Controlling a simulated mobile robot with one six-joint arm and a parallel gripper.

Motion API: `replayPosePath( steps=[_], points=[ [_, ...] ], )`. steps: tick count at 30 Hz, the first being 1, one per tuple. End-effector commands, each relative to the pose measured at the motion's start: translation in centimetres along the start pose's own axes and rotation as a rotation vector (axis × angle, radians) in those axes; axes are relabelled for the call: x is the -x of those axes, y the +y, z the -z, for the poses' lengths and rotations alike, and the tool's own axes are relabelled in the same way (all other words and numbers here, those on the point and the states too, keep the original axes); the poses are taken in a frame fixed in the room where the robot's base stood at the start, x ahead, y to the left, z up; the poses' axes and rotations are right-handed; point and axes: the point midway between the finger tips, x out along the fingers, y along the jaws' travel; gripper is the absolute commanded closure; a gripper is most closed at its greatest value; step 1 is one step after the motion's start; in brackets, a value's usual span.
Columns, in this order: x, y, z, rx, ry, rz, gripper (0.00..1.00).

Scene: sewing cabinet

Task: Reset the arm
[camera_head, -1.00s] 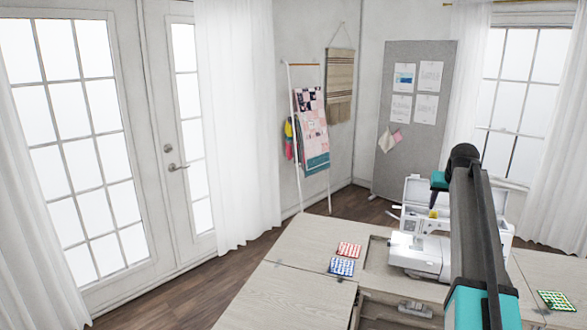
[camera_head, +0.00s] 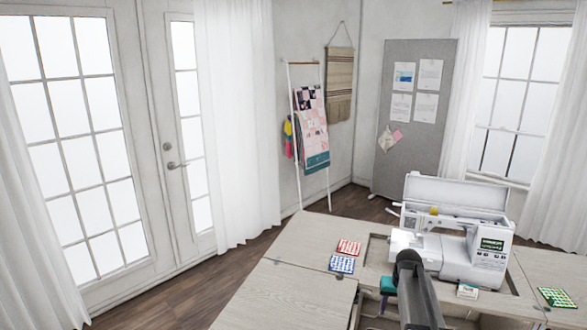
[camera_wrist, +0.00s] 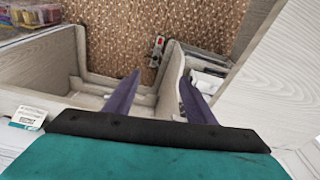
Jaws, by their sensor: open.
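My gripper (camera_wrist: 160,88) shows in the wrist view as two dark purple fingers spread apart with nothing between them. It points down over the open well of the sewing cabinet, with cabinet walls and a brown patterned surface below. In the head view my dark arm (camera_head: 416,290) is low at the bottom centre, in front of the sewing machine.
The white sewing machine (camera_head: 455,232) stands on the pale wood cabinet (camera_head: 300,293). A red patterned square (camera_head: 349,247), a blue one (camera_head: 342,264) and a green one (camera_head: 556,297) lie on the top. A small box (camera_head: 467,290) sits by the machine.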

Motion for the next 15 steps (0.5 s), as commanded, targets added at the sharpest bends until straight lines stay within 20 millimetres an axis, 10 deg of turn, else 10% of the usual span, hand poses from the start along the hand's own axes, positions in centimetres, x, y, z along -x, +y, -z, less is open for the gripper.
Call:
replayPosePath(
  steps=[15],
  points=[
    [-12.6,-5.0,-16.6,0.068,-0.215,0.005,0.50]
  ],
)
